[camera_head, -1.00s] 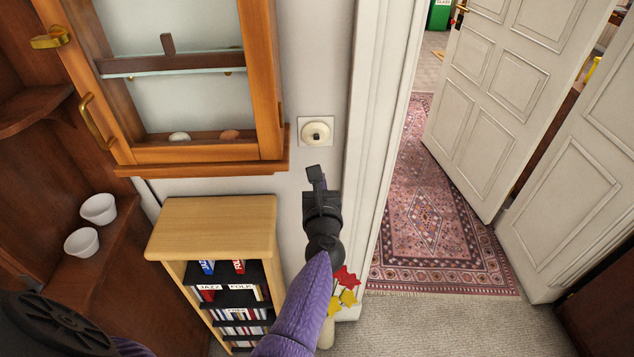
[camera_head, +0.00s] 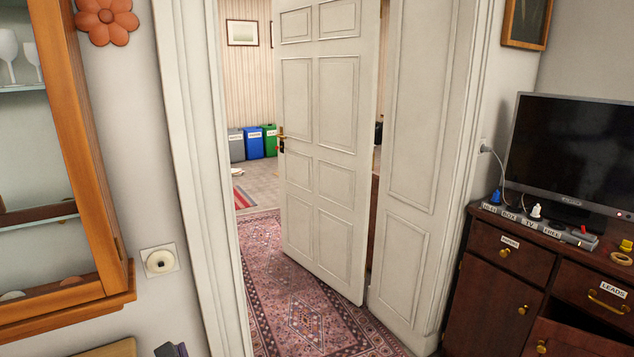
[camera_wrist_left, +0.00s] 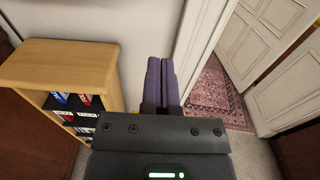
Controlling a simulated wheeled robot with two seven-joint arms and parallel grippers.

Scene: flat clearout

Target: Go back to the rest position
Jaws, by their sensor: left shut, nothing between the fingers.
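Only the purple tip of my left gripper (camera_head: 171,350) shows at the bottom edge of the head view, below the round wall switch (camera_head: 159,261). In the left wrist view my left gripper (camera_wrist_left: 161,62) has its two purple fingers together with nothing between them. It is in front of the wall, beside the wooden shelf unit (camera_wrist_left: 62,65) and left of the doorway. My right gripper is not in any view.
A white door (camera_head: 325,140) stands open over a patterned rug (camera_head: 300,310). A dark cabinet (camera_head: 495,285) with a television (camera_head: 575,150) and a power strip stands at right. A wall cabinet (camera_head: 85,180) is at left. The doorway floor is clear.

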